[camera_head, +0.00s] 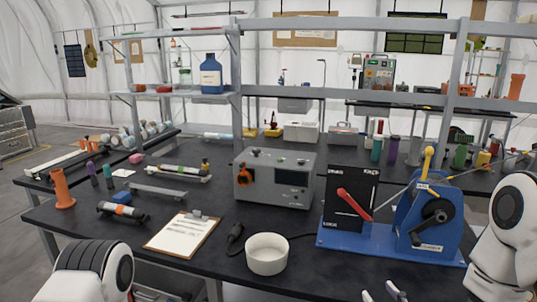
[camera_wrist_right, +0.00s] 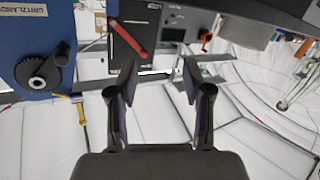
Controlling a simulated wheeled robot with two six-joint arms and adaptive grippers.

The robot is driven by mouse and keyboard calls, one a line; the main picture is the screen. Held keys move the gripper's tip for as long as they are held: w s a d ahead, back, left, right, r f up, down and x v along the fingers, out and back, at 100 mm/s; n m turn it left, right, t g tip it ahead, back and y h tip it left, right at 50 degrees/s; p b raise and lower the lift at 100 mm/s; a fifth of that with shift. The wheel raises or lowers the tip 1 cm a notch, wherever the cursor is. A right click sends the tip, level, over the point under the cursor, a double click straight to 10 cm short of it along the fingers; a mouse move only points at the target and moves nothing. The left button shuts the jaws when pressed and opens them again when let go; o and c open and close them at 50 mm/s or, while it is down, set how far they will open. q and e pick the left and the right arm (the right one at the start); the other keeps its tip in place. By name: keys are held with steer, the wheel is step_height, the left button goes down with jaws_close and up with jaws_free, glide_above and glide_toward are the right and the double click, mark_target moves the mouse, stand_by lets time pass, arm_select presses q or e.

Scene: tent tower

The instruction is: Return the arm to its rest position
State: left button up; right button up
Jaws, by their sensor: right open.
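My right gripper (camera_head: 383,294) shows only its fingertips at the bottom edge of the head view, in front of the table and below the blue device. In the right wrist view the right gripper (camera_wrist_right: 158,72) is open, its two dark fingers wide apart with nothing between them. My white right arm stands at the right edge of the head view. A white rounded part of my left arm shows at the bottom left; the left gripper is out of the frame.
The dark table (camera_head: 190,268) holds a blue crank device (camera_head: 415,215), a black panel with a red lever (camera_head: 355,203), a white bowl (camera_head: 267,254), a clipboard (camera_head: 182,234), a grey instrument box (camera_head: 272,178) and an orange cylinder (camera_head: 63,188). Shelves stand behind.

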steer(key=s+a+f+g+h, duration=0.1)
steer(key=s+f+g, duration=0.4)
steer(key=f, duration=0.5)
steer(key=s+a+f+g, duration=0.1)
steer(key=s+f+g, duration=0.1)
steer(key=s+f, duration=0.65)
steer(key=s+d+f+m+g+h, duration=0.1)
steer(key=s+f+g, duration=0.3)
steer(key=s, duration=0.4)
steer(key=s+d+f+m+g+h, duration=0.1)
steer(key=s+f+m+g, duration=0.3)
steer(key=s, duration=0.5)
steer(key=shift+s+g, duration=0.25)
steer(key=shift+g, duration=0.45)
